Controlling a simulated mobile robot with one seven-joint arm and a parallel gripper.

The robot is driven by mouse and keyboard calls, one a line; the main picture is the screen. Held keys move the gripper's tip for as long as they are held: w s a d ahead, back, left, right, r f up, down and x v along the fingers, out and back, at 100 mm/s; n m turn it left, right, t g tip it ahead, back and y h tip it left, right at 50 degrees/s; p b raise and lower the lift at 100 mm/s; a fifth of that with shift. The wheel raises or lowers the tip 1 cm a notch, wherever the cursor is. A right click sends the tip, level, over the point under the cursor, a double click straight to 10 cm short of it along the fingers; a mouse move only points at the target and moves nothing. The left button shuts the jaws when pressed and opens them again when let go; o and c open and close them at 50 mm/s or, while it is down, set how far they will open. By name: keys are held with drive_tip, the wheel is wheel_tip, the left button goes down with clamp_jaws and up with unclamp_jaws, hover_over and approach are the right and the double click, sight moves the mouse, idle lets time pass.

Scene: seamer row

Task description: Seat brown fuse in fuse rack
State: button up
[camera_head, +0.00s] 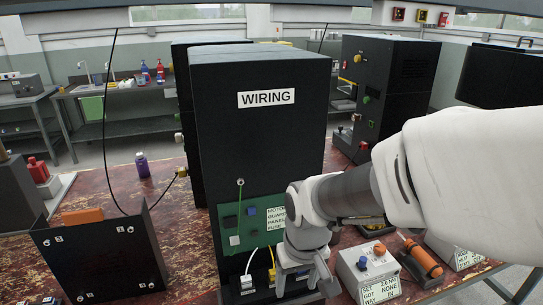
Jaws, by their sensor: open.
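My gripper (304,284) is open and points down at the foot of the black cabinet marked WIRING, in front of its green board (240,222). A white label (276,222) on the board reads in part "MOTOR GUARD PANEL FUSE"; my wrist covers its right side. The board carries small blue, black and white blocks. Below it is a dark strip with white fittings (247,284), partly hidden by my gripper. I cannot make out a brown fuse or tell which part is the fuse rack. Whether anything lies between the fingers is unclear.
A grey box (368,271) with blue and orange knobs stands right of my gripper, beside an orange cylinder (424,258) in a black holder. A black panel (100,258) stands at left. A purple bottle (142,165) is farther back. The worn red tabletop (190,250) is bare between panel and cabinet.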

drive_tip(key=f+b, duration=0.1)
drive_tip(key=f, duration=0.4)
drive_tip(key=w+f+b, duration=0.1)
drive_tip(key=f, duration=0.3)
drive_tip(key=w+a+f+b, duration=0.1)
drive_tip(key=f, duration=0.4)
drive_tip(key=shift+a+f, duration=0.1)
drive_tip(key=shift+f, duration=0.25)
drive_tip(key=shift+w+a+f+b, duration=0.1)
drive_tip(key=shift+w+f+b, duration=0.2)
drive_tip(key=shift+f, duration=0.55)
drive_tip(key=shift+w+a+f+b, duration=0.15)
drive_tip(key=shift+f+b, duration=0.2)
drive_tip(key=shift+f, duration=0.55)
drive_tip(key=shift+w+d+f+b, duration=0.1)
drive_tip(key=shift+w+f+b, duration=0.2)
drive_tip(key=shift+f, duration=0.55)
clamp_jaws()
